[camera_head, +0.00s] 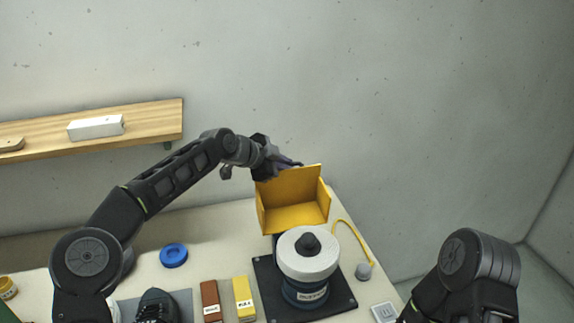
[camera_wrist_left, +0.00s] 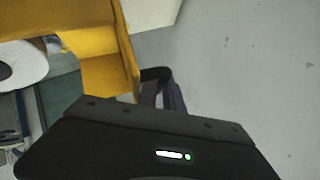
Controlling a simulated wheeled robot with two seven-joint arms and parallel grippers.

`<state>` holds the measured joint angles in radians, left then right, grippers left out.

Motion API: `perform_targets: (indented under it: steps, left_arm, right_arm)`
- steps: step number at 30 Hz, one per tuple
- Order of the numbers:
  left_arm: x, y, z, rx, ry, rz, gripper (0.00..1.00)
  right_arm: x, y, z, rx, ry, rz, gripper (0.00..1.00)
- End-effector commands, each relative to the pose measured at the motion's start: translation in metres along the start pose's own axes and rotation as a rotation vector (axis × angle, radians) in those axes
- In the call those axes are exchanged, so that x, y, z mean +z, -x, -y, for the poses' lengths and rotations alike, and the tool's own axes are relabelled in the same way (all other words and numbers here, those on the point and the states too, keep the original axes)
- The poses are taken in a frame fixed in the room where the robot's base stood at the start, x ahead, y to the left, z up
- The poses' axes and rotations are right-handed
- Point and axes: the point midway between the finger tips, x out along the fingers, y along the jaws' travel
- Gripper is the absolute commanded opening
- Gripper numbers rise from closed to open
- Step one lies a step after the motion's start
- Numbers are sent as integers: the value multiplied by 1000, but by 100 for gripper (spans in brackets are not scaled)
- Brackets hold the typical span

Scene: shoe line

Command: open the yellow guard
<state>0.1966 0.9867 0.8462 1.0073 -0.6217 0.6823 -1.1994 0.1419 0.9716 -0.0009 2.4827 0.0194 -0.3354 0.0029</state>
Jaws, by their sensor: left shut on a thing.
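The yellow guard (camera_head: 296,188) stands raised behind the white wheel (camera_head: 308,258) of the machine, its hollow side facing forward and the wheel uncovered. My left gripper (camera_head: 287,165) reaches the guard's upper left edge from behind and is shut on it. In the left wrist view the guard (camera_wrist_left: 107,75) lies just beyond the gripper fingers (camera_wrist_left: 163,92), which hide the exact contact. The white wheel (camera_wrist_left: 20,65) also shows there at the left. My right arm comes in at the lower right, but its gripper is out of the picture.
The machine sits on a black base plate (camera_head: 340,301). A yellow cable (camera_head: 352,236) runs to a grey knob (camera_head: 363,271) at its right. A blue ring (camera_head: 173,255), brown block (camera_head: 211,301), yellow block (camera_head: 243,298) and dark shoe (camera_head: 156,306) lie left. A wooden shelf (camera_head: 155,112) hangs behind.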

Motion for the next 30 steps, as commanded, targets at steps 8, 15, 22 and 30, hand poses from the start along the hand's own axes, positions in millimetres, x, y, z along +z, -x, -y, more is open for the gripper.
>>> perform_targets:
  steps: [8, 15, 22, 30]
  left_arm:
    - [4, -1, 1, -5, 3, 4, 20]
    - [5, 1, 0, -4, 4, 5, 20]
    - [6, 28, -1, -6, 1, 7, 20]
    - [2, 71, 0, -8, 0, 3, 20]
  right_arm:
    - [0, 0, 0, 0, 0, 0, 36]
    - [0, -2, -1, 0, 0, 0, 36]
    - [-1, -16, -4, -4, 2, -5, 36]
    - [-1, -30, -6, -10, 5, -11, 36]
